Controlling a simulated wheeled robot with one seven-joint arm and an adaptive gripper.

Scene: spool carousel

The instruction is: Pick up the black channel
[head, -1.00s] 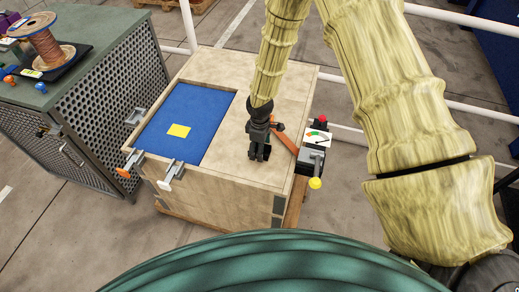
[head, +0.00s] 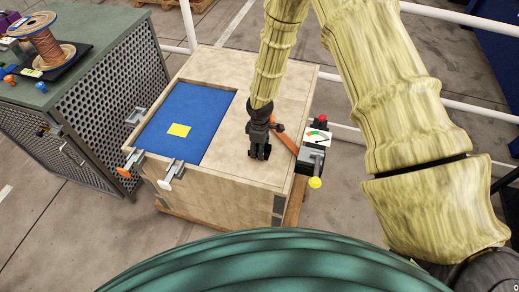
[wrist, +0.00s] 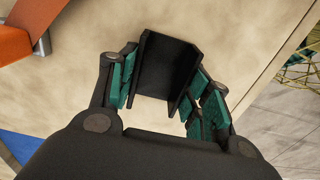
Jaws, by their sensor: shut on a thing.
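The black channel (wrist: 166,68) is a short dark U-shaped piece with two upright walls. In the wrist view it sits between the green-padded fingers of my gripper (wrist: 168,95), which are shut on it. In the head view my gripper (head: 259,152) points down over the bare right part of the wooden crate top (head: 232,178). There the channel is hard to tell apart from the dark fingers. I cannot tell whether it touches the wood.
An orange strap (head: 287,142) and a grey control box (head: 311,155) are close on the right. A green-topped cabinet (head: 85,60) with a copper spool (head: 47,47) stands left.

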